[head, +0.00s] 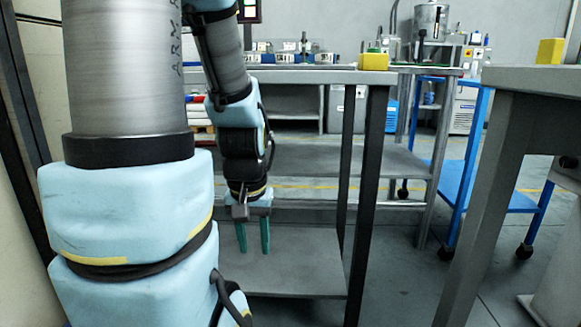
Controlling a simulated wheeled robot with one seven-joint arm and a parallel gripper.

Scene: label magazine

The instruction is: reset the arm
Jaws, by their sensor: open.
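My gripper (253,237) hangs at the end of my arm in the head view, pointing down. Its two green fingers are apart, with nothing between them. Behind and below the fingers is the grey lower shelf (310,262) of a table. I cannot tell how far the fingertips are from the shelf. My own large arm links fill the left side and hide what is behind them.
A grey table (305,76) with dark legs stands behind my gripper; a yellow block (374,62) sits on its edge. Another table (535,78) stands at the right, with a yellow block (550,51). A blue cart (470,175) stands between. Grey floor (400,285) shows between the tables.

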